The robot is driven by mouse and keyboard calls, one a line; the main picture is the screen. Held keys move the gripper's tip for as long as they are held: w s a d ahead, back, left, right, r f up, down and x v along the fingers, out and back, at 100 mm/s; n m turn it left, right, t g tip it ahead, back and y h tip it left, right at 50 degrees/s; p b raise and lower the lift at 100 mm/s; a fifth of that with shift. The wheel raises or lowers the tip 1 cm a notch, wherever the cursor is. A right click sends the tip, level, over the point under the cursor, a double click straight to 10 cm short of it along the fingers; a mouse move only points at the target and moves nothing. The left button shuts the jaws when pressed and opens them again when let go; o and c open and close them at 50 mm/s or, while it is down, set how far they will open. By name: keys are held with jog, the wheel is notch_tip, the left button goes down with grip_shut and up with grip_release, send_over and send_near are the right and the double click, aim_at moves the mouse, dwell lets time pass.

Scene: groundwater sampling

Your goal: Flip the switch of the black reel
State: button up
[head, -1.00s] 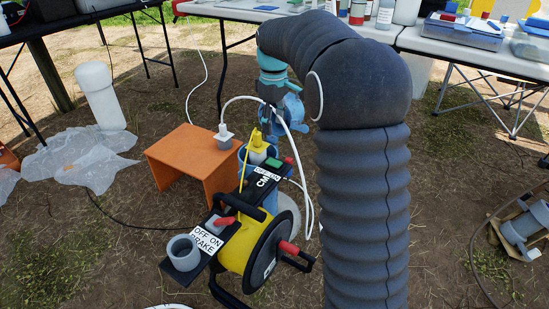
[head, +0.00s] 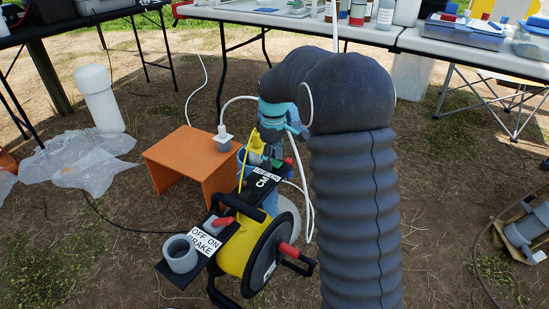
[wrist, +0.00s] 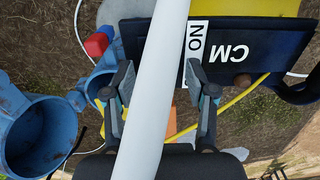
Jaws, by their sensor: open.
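The reel (head: 238,250) has a yellow drum in a black frame in the head view. One black panel bears an "OFF ON BRAKE" label with a red lever (head: 222,221). Its other panel (head: 266,180), labelled "OFF ON" and "CM", lies beneath my wrist, and it shows in the wrist view (wrist: 222,45). A red piece (head: 288,162) shows beside that panel; I cannot tell if it is a switch. My gripper (wrist: 160,82) is open, its fingertips near the panel's lower edge in the wrist view. A white tube crosses between camera and fingers. In the head view my arm hides the fingers.
A blue pipe (wrist: 38,135) stands close to the left of my gripper in the wrist view. An orange stand (head: 188,158) is left of the reel, with a yellow cable (head: 243,165) nearby. Tables with bottles stand behind. The ground at front left is clear.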

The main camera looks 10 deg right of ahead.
jog(key=shift+c, duration=0.2)
grip_shut()
jog(key=p, duration=0.3)
jog(key=shift+a+r+g+h, duration=0.1)
jog(key=shift+r+g+h, duration=0.2)
jog(key=shift+g, duration=0.1)
jog(key=shift+w+a+g+h+p, duration=0.15)
jog(key=shift+g+h+p, duration=0.15)
jog(key=shift+p, duration=0.7)
jog(key=shift+f+p, duration=0.3)
jog(key=shift+p, duration=0.1)
jog(key=shift+o, duration=0.2)
grip_release()
